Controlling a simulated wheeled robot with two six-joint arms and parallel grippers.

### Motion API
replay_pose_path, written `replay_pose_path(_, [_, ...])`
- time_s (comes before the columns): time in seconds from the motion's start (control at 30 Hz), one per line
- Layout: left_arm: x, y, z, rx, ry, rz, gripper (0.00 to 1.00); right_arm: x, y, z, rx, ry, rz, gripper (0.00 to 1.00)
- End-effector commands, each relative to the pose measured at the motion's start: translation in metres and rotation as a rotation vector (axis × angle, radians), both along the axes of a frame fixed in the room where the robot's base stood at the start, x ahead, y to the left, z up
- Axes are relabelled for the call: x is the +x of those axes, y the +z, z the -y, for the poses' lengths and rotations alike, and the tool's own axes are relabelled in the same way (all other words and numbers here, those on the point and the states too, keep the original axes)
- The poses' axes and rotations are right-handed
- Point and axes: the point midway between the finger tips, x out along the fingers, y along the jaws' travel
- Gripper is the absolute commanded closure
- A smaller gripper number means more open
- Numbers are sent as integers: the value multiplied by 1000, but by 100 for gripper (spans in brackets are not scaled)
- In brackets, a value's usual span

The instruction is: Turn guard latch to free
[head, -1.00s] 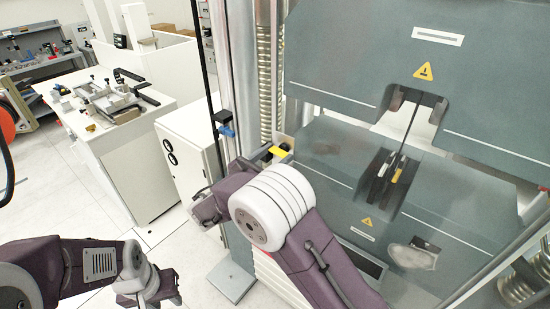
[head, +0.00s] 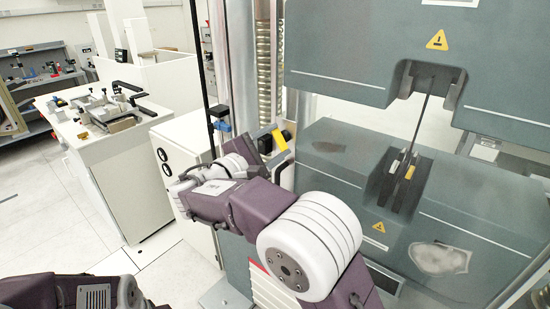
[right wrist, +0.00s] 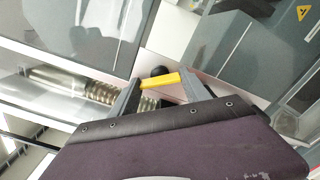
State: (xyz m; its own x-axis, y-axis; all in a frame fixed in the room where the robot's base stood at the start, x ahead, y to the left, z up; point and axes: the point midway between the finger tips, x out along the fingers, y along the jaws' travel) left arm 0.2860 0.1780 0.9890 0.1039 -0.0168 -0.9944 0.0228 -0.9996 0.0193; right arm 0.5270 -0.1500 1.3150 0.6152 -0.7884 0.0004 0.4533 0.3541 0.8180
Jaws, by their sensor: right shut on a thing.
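The guard latch shows as a yellow handle (head: 279,139) beside a black knob, on a bracket at the left side of the grey testing machine (head: 345,215). In the head view the yellow handle stands tilted steeply. My right gripper (head: 266,151) is at the latch, shut on the yellow handle. In the right wrist view the yellow handle (right wrist: 160,81) spans between my two grey fingers (right wrist: 161,88), with the black knob just behind it. Part of my left arm shows at the bottom left of the head view; its fingers are out of view.
Two dark grips (head: 402,180) with a thin specimen rod sit in the machine's middle. A steel column (head: 263,70) stands behind the latch. A white cabinet (head: 172,140) and a bench with a fixture (head: 112,112) are at left. Floor at lower left is clear.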

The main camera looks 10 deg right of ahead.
Motion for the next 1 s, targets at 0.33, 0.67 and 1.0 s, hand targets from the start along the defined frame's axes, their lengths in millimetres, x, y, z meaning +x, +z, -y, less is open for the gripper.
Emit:
replay_pose_path(0.33, [0, -55, 0, 0, 0, 0, 64, 0, -8, 0, 195, 1, 245, 86])
replay_pose_path(0.67, [0, -81, 0, 0, 0, 0, 64, 0, -5, 0, 324, 0, 412, 86])
replay_pose_path(1.0, [0, -90, 0, 0, 0, 0, 64, 0, -2, 0, 382, 0, 486, 86])
